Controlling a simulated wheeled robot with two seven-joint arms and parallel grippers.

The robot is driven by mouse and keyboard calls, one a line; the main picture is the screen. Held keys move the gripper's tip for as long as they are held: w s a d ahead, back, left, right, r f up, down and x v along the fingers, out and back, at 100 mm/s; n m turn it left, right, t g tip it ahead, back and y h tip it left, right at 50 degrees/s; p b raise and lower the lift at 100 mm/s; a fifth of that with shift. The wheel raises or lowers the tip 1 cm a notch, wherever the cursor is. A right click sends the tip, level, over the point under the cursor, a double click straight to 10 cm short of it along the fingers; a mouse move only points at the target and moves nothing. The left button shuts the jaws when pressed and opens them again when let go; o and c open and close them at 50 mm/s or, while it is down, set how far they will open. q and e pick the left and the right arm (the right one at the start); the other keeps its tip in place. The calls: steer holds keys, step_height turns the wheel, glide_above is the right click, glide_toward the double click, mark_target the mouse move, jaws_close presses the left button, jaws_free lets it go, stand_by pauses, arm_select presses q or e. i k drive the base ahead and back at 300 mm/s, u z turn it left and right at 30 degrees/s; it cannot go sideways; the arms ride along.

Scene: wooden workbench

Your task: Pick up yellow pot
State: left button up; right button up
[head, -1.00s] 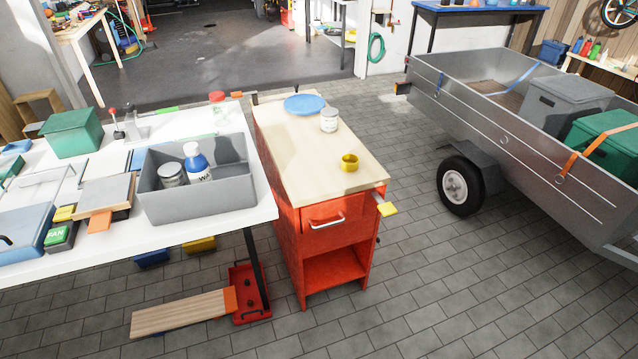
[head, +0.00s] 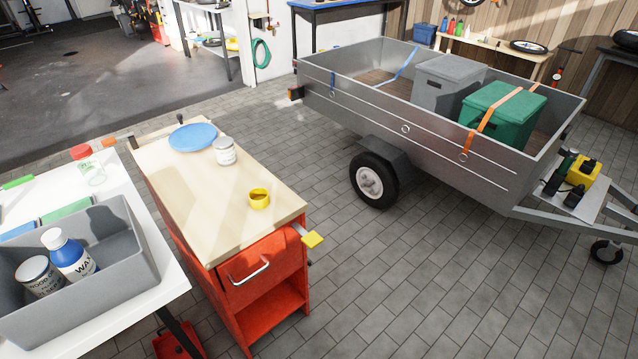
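The yellow pot (head: 260,199) is a small, round, open-topped pot. It stands upright on the pale wooden top of the red workbench cabinet (head: 172,215), near its right front part. A white can (head: 224,151) and a blue round plate or lid (head: 193,137) are behind it on the same top. Neither of my grippers shows in the head view, and nothing touches the pot.
A white table (head: 128,289) with a grey bin (head: 130,273) of bottles and cans stands left of the cabinet. A yellow-ended handle (head: 312,239) sticks out at the cabinet's front right. A metal trailer (head: 450,150) stands right. Paved floor lies clear between.

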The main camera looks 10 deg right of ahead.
mark_target(258, 197)
steer(key=z, duration=0.3)
steer(key=i, duration=0.85)
steer(key=u, duration=0.15)
